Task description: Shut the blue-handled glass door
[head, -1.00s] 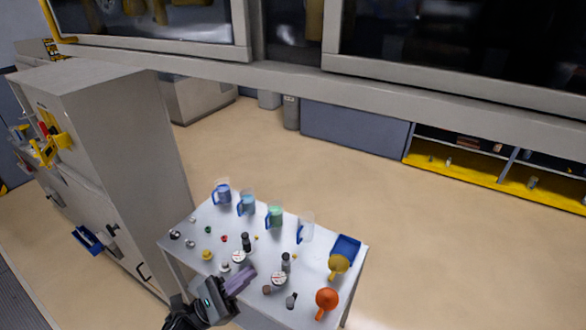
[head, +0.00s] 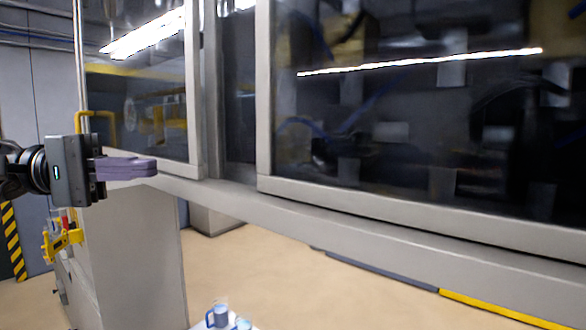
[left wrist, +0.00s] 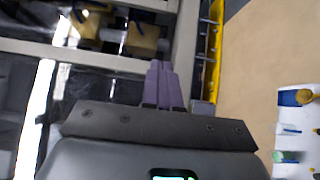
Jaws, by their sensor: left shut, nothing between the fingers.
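Two framed glass panels of a machine fill the upper head view. The left panel (head: 140,90) and the right panel (head: 400,110) have a narrow dark gap between them. No blue handle shows on either one, so I cannot tell which is the blue-handled door. My left gripper (head: 152,168) is shut and empty, in front of the left panel's lower frame; contact cannot be told. Its closed purple fingers also show in the left wrist view (left wrist: 160,68), over pale frame bars. My right gripper is not in view.
A grey cabinet (head: 135,255) with yellow holders (head: 62,240) on its side stands below left. A table corner with blue-handled jugs (head: 220,316) shows at the bottom. Beige floor (head: 270,270) lies open under the machine's lower ledge.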

